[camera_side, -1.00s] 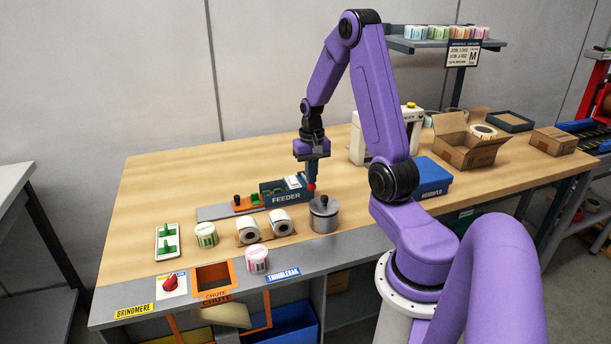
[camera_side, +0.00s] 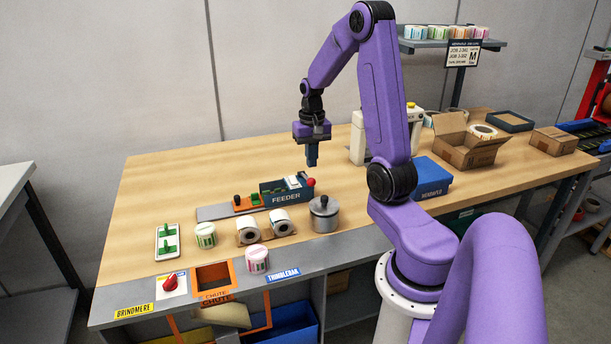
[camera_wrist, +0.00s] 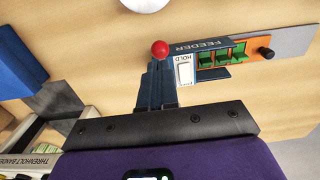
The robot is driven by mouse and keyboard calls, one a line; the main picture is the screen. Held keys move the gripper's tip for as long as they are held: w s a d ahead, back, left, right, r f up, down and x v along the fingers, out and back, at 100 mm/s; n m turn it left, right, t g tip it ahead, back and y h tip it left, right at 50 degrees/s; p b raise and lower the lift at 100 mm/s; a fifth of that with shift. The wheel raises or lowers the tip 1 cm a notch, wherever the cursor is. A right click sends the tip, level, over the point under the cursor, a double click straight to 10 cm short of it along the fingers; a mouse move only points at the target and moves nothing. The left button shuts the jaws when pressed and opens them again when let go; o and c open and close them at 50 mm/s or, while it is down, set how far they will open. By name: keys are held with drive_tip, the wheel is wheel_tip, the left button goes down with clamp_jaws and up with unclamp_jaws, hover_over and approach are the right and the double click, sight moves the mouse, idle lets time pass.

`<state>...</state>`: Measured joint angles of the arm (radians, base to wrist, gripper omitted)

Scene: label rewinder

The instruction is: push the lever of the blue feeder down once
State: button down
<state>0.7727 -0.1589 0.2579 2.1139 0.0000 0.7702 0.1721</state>
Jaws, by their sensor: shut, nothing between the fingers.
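The blue feeder (camera_side: 285,196), lettered FEEDER, sits on the wooden bench. A red ball knob (camera_side: 311,182) shows at its right end, and also in the wrist view (camera_wrist: 160,48). The lever's shaft is hard to make out. A white plate marked HOLD (camera_wrist: 184,72) and green pieces (camera_wrist: 222,55) lie along the feeder in the wrist view. My gripper (camera_side: 312,164) is shut and empty.
A metal pot (camera_side: 323,215), two white rolls (camera_side: 265,226) and label rolls stand in front of the feeder. A blue box (camera_side: 432,178) and a white machine (camera_side: 358,140) are to the right. The bench is clear behind the feeder.

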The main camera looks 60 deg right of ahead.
wheel_tip(320, 180, up, 5)
drive_tip(key=shift+r, duration=0.15)
idle(0.4)
drive_tip(key=shift+a, duration=0.1)
drive_tip(key=s+a+n, duration=0.1)
drive_tip(key=a+n, duration=0.9)
drive_tip(key=a, duration=1.1)
drive_tip(key=s+a+n, duration=0.5)
drive_tip(key=s, duration=0.3)
drive_tip(key=s+a+n, duration=0.6)
drive_tip(key=s, duration=0.3)
drive_tip(key=shift+s+n, duration=0.15)
drive_tip(key=shift+n, duration=0.15)
